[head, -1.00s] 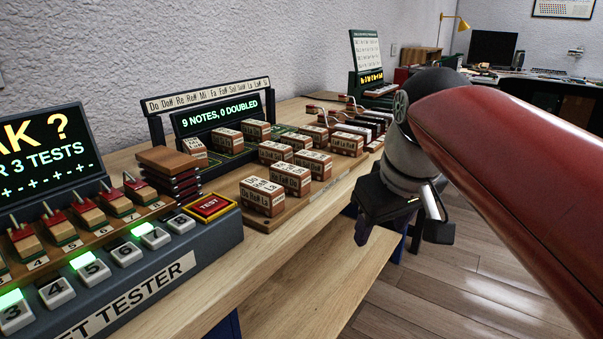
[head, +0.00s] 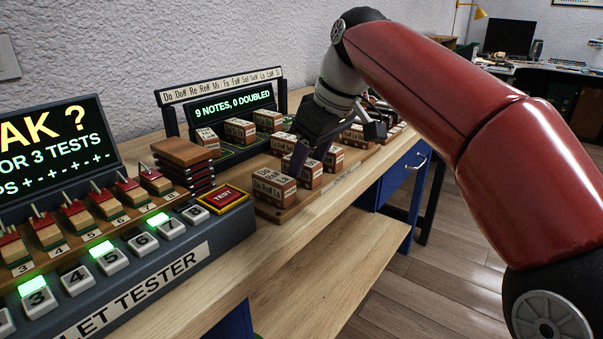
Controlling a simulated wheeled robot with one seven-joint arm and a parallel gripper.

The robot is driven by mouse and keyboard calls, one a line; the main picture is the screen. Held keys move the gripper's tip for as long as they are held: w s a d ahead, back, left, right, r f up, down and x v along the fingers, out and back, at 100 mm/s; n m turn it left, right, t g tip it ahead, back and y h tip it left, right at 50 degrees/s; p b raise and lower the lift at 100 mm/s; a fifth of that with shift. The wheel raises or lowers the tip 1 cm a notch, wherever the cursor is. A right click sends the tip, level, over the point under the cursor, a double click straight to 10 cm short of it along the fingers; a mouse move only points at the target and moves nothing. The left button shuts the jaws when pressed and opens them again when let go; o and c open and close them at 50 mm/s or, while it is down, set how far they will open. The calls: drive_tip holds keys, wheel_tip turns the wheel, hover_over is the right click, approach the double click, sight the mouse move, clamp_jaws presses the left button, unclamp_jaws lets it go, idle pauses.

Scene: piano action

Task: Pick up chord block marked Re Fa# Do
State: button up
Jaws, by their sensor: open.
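Several brown chord blocks with white labels stand in rows on a wooden tray (head: 268,213). The labels are too small to tell which block is marked Re Fa# Do. The nearest block (head: 273,188) stands at the tray's front end, with a second block (head: 311,175) behind it to the right. My gripper (head: 326,158) is open and empty, pointing down over the block rows. Its left finger hangs in front of the second block and partly covers it. Whether it touches any block cannot be told. The gripper and wrist hide some blocks behind them.
A green-lit display (head: 234,105) reading "9 NOTES, 0 DOUBLED" stands behind the blocks, with a few blocks on the base before it. Bare bench wood lies in front.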

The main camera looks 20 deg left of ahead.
drive_tip(key=shift+x, duration=1.2)
drive_tip(key=c, duration=1.1)
drive_tip(key=shift+o, duration=0.2)
drive_tip(key=shift+r, duration=0.2)
